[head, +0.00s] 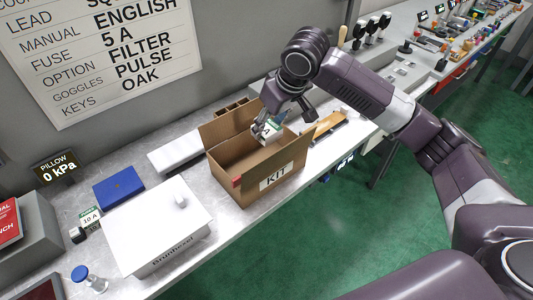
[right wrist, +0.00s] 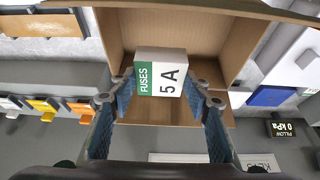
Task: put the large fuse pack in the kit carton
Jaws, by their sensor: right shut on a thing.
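A white fuse pack (head: 269,132) with a green band is held at the opening of the kit carton. In the right wrist view the pack (right wrist: 160,72) reads "FUSES 5 A". My right gripper (head: 266,125) is shut on it, with one blue-padded finger at each side. The kit carton (head: 270,182) is an open brown box with a "KIT" label on the table; its cardboard wall (right wrist: 115,40) surrounds the pack in the right wrist view. I cannot tell how far the pack is above the carton floor. My left gripper is not in view.
A large white box (head: 157,228), a blue case (head: 119,188) and a small "10 A" pack (head: 90,217) are left of the carton. A white block (head: 177,151) lies behind it, an orange-yellow tray (head: 327,126) to its right. A wall sign (head: 98,50) lists "FUSE 5 A".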

